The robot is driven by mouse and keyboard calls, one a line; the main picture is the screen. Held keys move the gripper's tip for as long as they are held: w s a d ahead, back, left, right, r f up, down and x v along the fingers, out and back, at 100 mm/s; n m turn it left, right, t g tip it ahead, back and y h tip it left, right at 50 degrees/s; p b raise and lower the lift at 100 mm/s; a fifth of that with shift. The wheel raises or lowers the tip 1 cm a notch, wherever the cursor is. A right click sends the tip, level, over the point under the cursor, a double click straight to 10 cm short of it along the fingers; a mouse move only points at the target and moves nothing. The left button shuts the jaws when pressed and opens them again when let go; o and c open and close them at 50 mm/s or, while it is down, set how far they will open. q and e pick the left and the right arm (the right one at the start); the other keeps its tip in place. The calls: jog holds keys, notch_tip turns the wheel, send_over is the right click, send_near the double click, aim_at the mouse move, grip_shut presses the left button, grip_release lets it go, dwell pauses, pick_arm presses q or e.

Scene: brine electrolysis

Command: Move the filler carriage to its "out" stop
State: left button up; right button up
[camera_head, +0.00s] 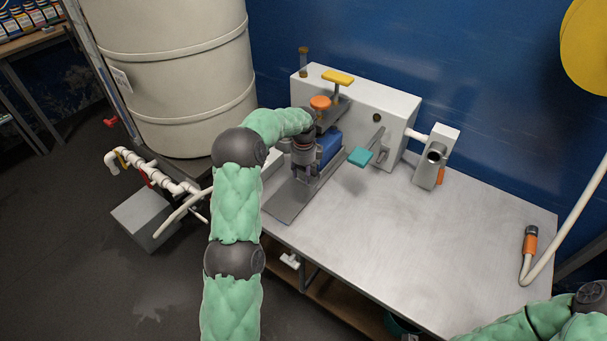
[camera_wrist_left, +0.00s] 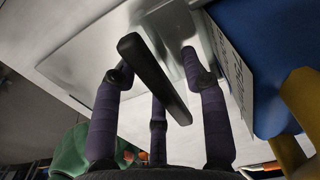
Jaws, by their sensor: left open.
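My left gripper (camera_head: 303,160) is at the bench machine, in front of a blue block (camera_head: 328,146) above a grey metal plate (camera_head: 285,204). I cannot tell exactly which part is the filler carriage. In the left wrist view, my left gripper (camera_wrist_left: 160,82) has its purple-wrapped fingers spread open. A dark bar (camera_wrist_left: 152,75) like a handle lies between them, not clamped. Whether a finger touches it is unclear. The blue block seems to show at the right edge there (camera_wrist_left: 262,60). My right gripper is out of view; only part of that arm shows.
The white machine housing (camera_head: 385,105) carries an orange knob (camera_head: 320,102), a yellow handle (camera_head: 338,78) and a teal paddle (camera_head: 360,157). A white unit (camera_head: 436,155) stands to its right. A hose with an orange-banded end (camera_head: 530,240) lies at the right. The front bench top (camera_head: 430,240) is clear.

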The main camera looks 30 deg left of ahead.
pick_arm(q)
jog(key=shift+c, duration=0.3)
grip_shut()
jog(key=s+p, duration=0.1)
jog(key=s, duration=0.6)
jog(key=s+a+p, duration=0.1)
jog(key=s+p, duration=0.1)
jog(key=s, duration=0.5)
jog(key=s+p, duration=0.1)
jog(key=s, duration=0.5)
jog(key=shift+s+a+p, duration=0.3)
jog(key=shift+s, duration=0.85)
